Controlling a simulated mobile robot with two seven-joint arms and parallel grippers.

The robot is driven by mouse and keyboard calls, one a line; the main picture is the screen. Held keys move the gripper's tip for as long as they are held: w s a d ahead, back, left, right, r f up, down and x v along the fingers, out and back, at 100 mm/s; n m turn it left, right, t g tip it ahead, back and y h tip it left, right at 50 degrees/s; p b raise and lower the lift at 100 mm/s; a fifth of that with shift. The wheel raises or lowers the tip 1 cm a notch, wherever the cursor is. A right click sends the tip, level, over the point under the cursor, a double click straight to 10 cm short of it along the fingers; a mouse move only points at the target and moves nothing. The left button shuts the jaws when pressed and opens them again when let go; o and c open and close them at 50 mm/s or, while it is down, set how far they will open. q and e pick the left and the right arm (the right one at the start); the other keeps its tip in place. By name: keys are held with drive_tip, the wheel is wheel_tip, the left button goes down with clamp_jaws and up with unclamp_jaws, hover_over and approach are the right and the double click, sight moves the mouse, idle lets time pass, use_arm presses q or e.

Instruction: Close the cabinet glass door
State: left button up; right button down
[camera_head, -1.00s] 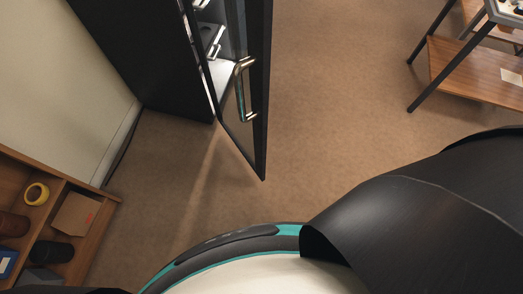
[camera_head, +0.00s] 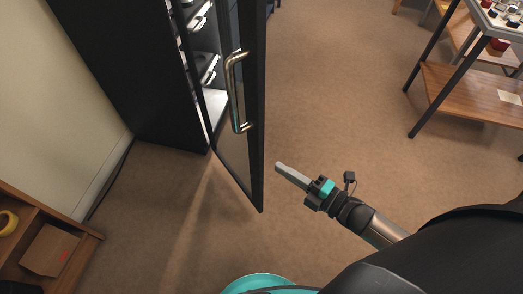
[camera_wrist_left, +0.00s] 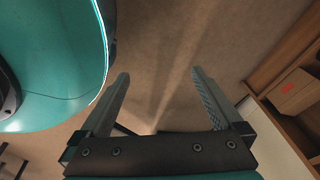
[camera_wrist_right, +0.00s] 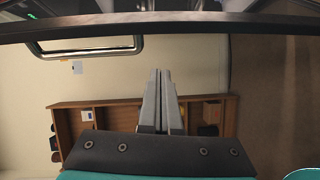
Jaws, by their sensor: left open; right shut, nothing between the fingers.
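The cabinet's glass door (camera_head: 257,110) stands open in the head view, its dark frame swung out from the black cabinet (camera_head: 130,65). A metal bar handle (camera_head: 235,90) is on the door. My right gripper (camera_head: 280,168) is shut and empty, just right of the door's lower outer edge, apparently apart from it. In the right wrist view the closed fingers (camera_wrist_right: 160,75) point toward the dark door frame (camera_wrist_right: 200,22), and the handle (camera_wrist_right: 85,47) shows beyond them at the left. My left gripper (camera_wrist_left: 160,90) is open and empty over bare floor; it is not in the head view.
A wooden shelf unit (camera_head: 80,247) stands at the lower left against the pale wall. A wooden table with dark legs (camera_head: 470,92) stands at the upper right. The brown floor between the door and the table is clear. Lit shelves show inside the cabinet.

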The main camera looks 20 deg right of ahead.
sight(262, 141)
drive_tip(key=w+a+r+n+y+b, duration=0.2)
drive_tip(key=w+a, duration=0.5)
drive_tip(key=w, duration=0.1)
use_arm(q)
drive_tip(key=w+d+r+b, duration=0.1)
drive_tip(key=w+d, duration=0.2)
drive_tip(key=w, duration=0.2)
drive_tip(key=shift+d+r, duration=0.25)
drive_tip(key=shift+d, duration=0.05)
use_arm(e)
drive_tip(key=shift+w+d, duration=0.3)
drive_tip(key=shift+d, duration=0.7)
drive_tip(key=shift+w+d, duration=0.25)
drive_tip(key=shift+d, duration=0.75)
use_arm(q)
drive_tip(key=shift+s, duration=0.1)
use_arm(e)
drive_tip(key=shift+d, duration=0.15)
